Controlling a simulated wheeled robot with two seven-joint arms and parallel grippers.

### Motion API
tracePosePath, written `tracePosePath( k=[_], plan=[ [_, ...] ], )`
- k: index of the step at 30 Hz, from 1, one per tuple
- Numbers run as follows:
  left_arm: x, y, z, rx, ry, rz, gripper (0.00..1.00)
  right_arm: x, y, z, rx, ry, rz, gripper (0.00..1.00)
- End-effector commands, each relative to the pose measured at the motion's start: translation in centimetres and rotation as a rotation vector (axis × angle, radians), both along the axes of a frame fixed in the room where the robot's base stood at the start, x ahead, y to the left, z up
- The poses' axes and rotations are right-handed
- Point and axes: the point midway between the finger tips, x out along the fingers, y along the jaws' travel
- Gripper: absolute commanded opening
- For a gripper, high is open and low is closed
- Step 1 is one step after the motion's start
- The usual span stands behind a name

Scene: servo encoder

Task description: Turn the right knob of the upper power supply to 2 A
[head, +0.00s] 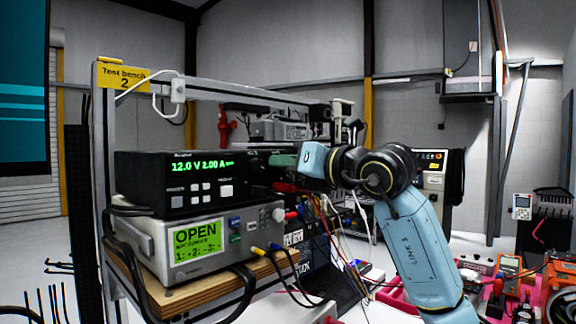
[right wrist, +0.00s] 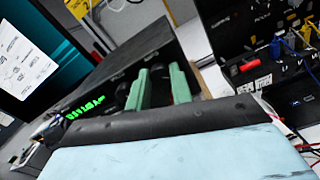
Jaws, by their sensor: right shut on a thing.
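The upper power supply (head: 145,165) is a black box whose green display (head: 202,166) reads 12.0 V 2.00 A. My right gripper (head: 283,160) has green fingers and reaches the right end of its front panel. In the right wrist view, the gripper (right wrist: 160,82) has its two fingers on either side of a dark knob (right wrist: 158,72) and is shut on it. The right knob is mostly hidden by the fingers in the head view. My left gripper is not in view.
A lower grey instrument (head: 155,250) with a green "OPEN" screen sits under the power supply on a wooden shelf (head: 190,292). Cables hang from its front and right side. A red-and-black cluttered area (head: 510,285) lies at the far right.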

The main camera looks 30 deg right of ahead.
Motion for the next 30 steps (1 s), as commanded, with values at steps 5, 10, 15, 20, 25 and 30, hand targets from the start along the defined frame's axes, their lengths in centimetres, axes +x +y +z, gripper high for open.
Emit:
tracePosePath(
  k=[5,10,15,20,25,30],
  plan=[
    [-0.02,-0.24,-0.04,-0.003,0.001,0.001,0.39,0.02,0.04,-0.09,0.009,0.006,0.001,0.0],
    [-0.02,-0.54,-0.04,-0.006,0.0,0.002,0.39,0.02,0.04,-0.1,0.008,0.007,0.001,0.0],
    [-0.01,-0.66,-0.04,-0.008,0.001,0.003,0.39,0.02,0.04,-0.1,0.008,0.007,0.001,0.29],
    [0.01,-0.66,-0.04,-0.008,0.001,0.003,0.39,0.01,0.03,-0.07,0.008,0.005,0.001,0.44],
    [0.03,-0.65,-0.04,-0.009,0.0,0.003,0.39,0.01,0.02,-0.04,0.008,0.004,0.0,0.44],
    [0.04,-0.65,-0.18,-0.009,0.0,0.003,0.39,-0.62,-0.27,-0.05,0.007,0.003,-0.001,0.44]
  ],
)
